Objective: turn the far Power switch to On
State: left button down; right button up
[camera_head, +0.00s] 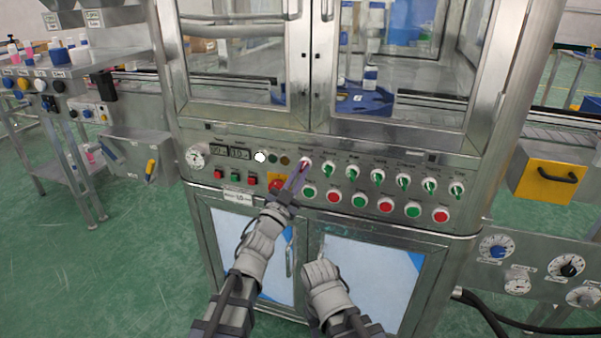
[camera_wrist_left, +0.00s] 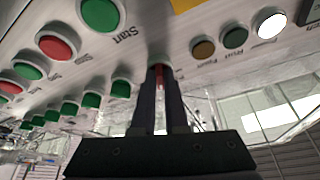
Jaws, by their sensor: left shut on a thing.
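A rotary switch with a red knob (camera_head: 304,162) is at the left end of the upper switch row on the machine's front panel. My left gripper (camera_head: 298,172) reaches up to it and covers part of it. In the left wrist view the two fingers (camera_wrist_left: 161,82) are shut on the red knob (camera_wrist_left: 160,73), with only a sliver of red showing between them. The knob's label and exact turn angle cannot be read. My right gripper (camera_head: 321,258) hangs in front of the lower cabinet doors, away from the panel; its fingers are too unclear to judge.
Several green-knobbed switches (camera_head: 352,172) continue to the right. Below them is a row of green and red buttons (camera_head: 333,196). A red emergency stop (camera_head: 277,183) sits close left of my left gripper. Indicator lamps (camera_head: 260,156) and a gauge (camera_head: 196,156) are farther left.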

pick_arm(q)
jog(key=shift+r+m+g+h, duration=0.1)
jog(key=shift+m+g+h, duration=0.2)
jog(key=shift+m, duration=0.9)
jog(key=c, duration=0.9)
grip_release()
jog(key=shift+c, duration=0.2)
jog(key=b+v, duration=0.2)
jog(key=v, duration=0.5)
jog(key=shift+s+a, duration=0.25)
jog(key=shift+a, duration=0.05)
jog(key=shift+f, duration=0.2)
